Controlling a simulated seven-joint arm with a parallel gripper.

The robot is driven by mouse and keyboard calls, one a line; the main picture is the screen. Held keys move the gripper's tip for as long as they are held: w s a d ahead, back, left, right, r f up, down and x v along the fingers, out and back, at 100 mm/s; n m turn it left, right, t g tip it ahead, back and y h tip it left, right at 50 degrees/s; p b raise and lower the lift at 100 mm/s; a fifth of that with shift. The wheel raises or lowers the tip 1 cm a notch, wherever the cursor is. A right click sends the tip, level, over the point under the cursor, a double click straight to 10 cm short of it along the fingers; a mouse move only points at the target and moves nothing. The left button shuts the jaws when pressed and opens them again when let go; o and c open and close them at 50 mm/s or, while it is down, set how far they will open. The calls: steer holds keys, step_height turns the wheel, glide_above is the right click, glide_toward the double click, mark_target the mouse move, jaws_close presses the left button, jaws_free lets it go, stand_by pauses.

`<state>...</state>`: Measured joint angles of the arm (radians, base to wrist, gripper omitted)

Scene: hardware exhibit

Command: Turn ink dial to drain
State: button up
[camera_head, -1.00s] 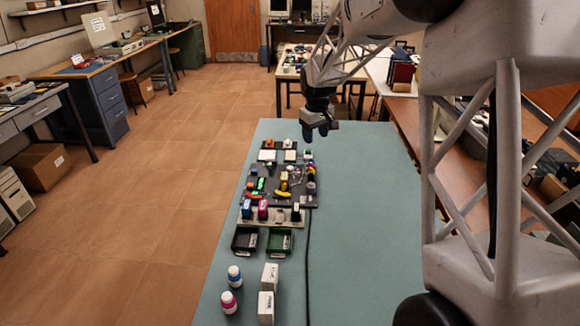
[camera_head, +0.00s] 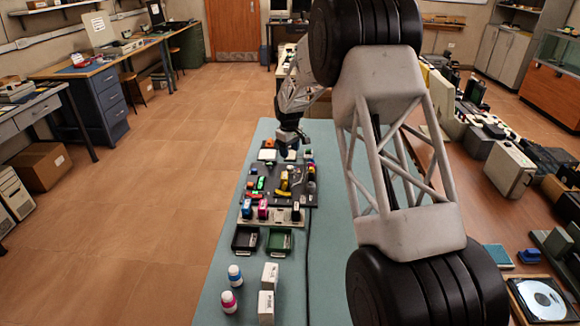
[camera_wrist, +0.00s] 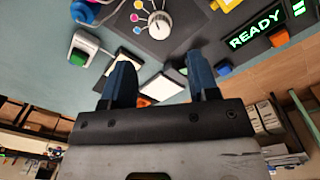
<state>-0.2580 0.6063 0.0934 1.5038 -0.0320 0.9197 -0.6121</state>
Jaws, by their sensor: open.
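The ink dial (camera_wrist: 159,24) is a pale round knob on a dark panel at the top of the wrist view. Small coloured dots, pink and yellow among them, ring its left side. A dark pointer mark shows on its face, but I cannot read its setting or any drain label. In the head view my gripper (camera_head: 290,143) hangs over the far end of the panel.
A green READY display (camera_wrist: 257,30) and a white switch with a green button (camera_wrist: 84,49) flank the dial. White pads (camera_wrist: 160,88) lie near the fingers. Black and green trays (camera_head: 245,239), bottles (camera_head: 233,274) and white boxes (camera_head: 270,275) stand nearer on the teal table (camera_head: 328,255).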

mark_target(290, 167)
steer(key=shift+f, duration=0.1)
stand_by(0.3)
steer(key=shift+w+d+f, duration=0.1)
steer(key=shift+f, duration=3.75)
steer(key=shift+c, duration=0.5)
steer(key=c, duration=0.8)
steer(key=shift+c, duration=0.2)
steer(key=shift+m, duration=3)
